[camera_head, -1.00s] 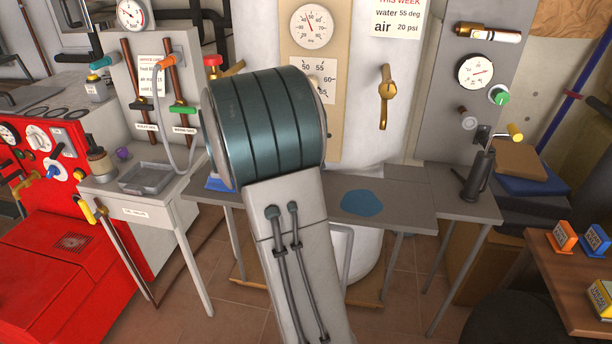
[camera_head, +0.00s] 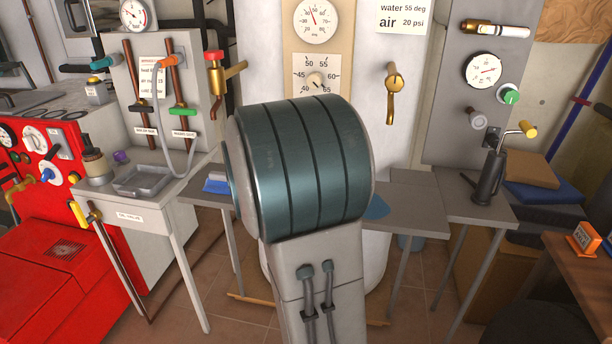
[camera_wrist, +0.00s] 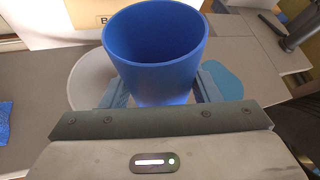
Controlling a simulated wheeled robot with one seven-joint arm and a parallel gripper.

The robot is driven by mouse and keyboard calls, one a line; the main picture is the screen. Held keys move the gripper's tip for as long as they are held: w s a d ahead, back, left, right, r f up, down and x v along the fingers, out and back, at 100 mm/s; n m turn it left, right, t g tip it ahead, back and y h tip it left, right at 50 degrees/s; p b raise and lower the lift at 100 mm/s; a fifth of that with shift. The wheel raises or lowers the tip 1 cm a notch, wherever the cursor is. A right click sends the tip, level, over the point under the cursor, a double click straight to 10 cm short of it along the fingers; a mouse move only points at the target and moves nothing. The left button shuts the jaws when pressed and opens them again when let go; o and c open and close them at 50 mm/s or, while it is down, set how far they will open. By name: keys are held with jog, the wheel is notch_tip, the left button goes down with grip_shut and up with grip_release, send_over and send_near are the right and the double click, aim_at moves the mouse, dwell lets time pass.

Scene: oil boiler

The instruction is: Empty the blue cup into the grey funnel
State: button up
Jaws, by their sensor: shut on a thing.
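The blue cup (camera_wrist: 155,45) is held upright or nearly so, its wide mouth facing up, in the wrist view. My gripper (camera_wrist: 162,84) is shut on it, with a finger on each side. The cup's contents cannot be seen. A pale grey round shape (camera_wrist: 88,80) shows behind and below the cup, partly covered by it; I cannot tell whether it is the grey funnel. In the head view my own arm hides the gripper and cup, and I cannot pick out a funnel for sure.
A grey bench (camera_head: 415,212) runs behind my arm, with a flat blue patch (camera_head: 377,207) and a blue box (camera_head: 216,183) on it. A dark grinder-like tool (camera_head: 488,178) stands at the right. A side table (camera_head: 165,214) holds a grey tray (camera_head: 146,179).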

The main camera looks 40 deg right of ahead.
jog(key=b, duration=0.3)
jog(key=shift+w+f+m+t, duration=0.25)
jog(key=shift+f+m+t, duration=0.05)
jog(key=shift+f+t, duration=0.1)
jog(key=shift+w+m+b, duration=0.2)
jog(key=shift+m+b, duration=0.1)
jog(key=shift+b, duration=0.7)
jog(key=shift+t+b, duration=0.35)
jog(key=shift+t, duration=0.05)
jog(key=shift+w+d+f+t+b, duration=0.15)
jog(key=shift+t+b, duration=0.35)
jog(key=shift+b, duration=0.6)
jog(key=shift+w+t+b, duration=0.1)
jog(key=shift+t+b, duration=0.3)
